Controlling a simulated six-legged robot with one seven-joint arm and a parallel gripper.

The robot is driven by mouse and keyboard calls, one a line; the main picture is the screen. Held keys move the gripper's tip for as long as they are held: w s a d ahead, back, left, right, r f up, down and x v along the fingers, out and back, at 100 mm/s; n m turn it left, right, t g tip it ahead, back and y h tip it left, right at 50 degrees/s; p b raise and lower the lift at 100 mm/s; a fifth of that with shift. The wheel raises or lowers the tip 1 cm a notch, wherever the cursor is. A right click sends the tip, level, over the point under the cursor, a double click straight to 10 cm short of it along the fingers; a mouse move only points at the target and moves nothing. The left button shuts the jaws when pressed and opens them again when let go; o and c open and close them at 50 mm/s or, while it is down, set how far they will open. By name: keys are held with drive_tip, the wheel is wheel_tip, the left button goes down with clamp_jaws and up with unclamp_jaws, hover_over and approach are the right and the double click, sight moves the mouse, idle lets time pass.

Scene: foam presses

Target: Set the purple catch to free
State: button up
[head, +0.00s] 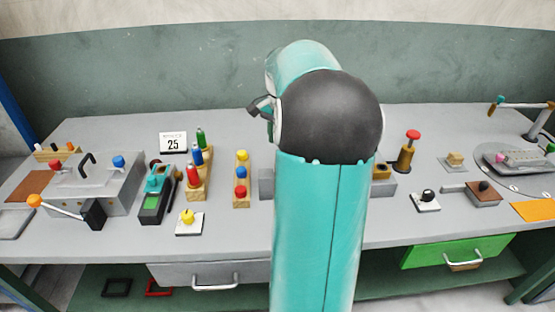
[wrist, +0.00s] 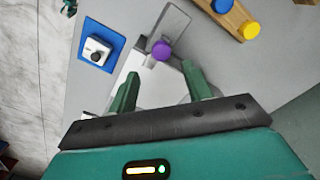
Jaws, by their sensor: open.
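The purple catch shows as a round purple knob (wrist: 161,50) in the wrist view, on a grey metal plate (wrist: 173,22) beside a pale block. My gripper (wrist: 160,78) is open, and its two green fingers point toward the knob. The knob lies just beyond the fingertips and roughly between their lines. I cannot tell the height gap between them. In the head view my teal arm hides the purple catch, and the gripper is mostly behind the arm.
In the wrist view, a white switch box (wrist: 96,50) on a blue pad is at left, and a wooden block with blue and yellow knobs (wrist: 236,14) is at upper right. In the head view, a red-topped plunger (head: 408,150) stands right of my arm.

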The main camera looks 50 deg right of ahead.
wheel_tip(320, 180, down, 8)
drive_tip(key=shift+w+r, duration=0.1)
